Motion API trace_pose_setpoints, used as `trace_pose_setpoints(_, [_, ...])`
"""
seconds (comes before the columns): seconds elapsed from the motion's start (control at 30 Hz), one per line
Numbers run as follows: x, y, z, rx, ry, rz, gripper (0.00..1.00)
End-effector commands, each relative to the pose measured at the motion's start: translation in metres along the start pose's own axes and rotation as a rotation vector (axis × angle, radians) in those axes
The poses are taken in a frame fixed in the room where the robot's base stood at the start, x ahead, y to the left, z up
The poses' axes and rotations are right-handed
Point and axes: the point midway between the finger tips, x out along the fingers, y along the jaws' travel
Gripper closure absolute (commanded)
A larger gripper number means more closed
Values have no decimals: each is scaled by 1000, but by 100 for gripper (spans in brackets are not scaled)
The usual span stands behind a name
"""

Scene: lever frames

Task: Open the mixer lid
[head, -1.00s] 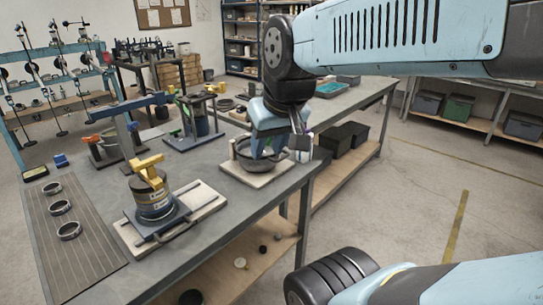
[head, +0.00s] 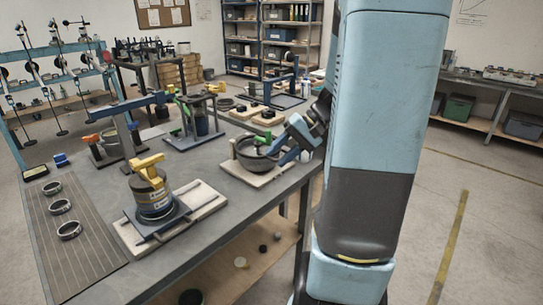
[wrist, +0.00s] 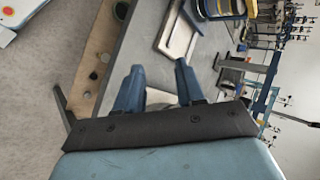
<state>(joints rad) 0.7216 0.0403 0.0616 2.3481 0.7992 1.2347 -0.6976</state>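The likely mixer is a dark round bowl (head: 256,160) on a pale board (head: 245,174) near the table's right edge. A green part (head: 267,137) shows over its rim, and a pale post stands at its left. I cannot make out whether a lid covers it. My gripper (head: 281,153) is at the bowl's right side, its blue fingers spread and pointing left and down. In the wrist view my gripper (wrist: 159,80) is open, with no object clearly held between the fingers. Whether a finger touches the bowl cannot be told.
A canister with a yellow handle (head: 148,165) stands on another board to the left, also in the wrist view (wrist: 222,8). Several rings lie on a ribbed mat (head: 80,250). Blue lever frames (head: 197,125) stand behind. Floor to the right is open.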

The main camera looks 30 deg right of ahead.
Motion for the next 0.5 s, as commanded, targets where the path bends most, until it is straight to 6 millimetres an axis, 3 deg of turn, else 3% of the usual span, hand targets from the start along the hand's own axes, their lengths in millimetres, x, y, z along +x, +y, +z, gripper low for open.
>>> trace_pose_setpoints(0.3, [-28, 75, -62, 131, 161, -338, 62])
trace_pose_setpoints(0.5, [-49, 125, -87, 178, 303, -501, 62])
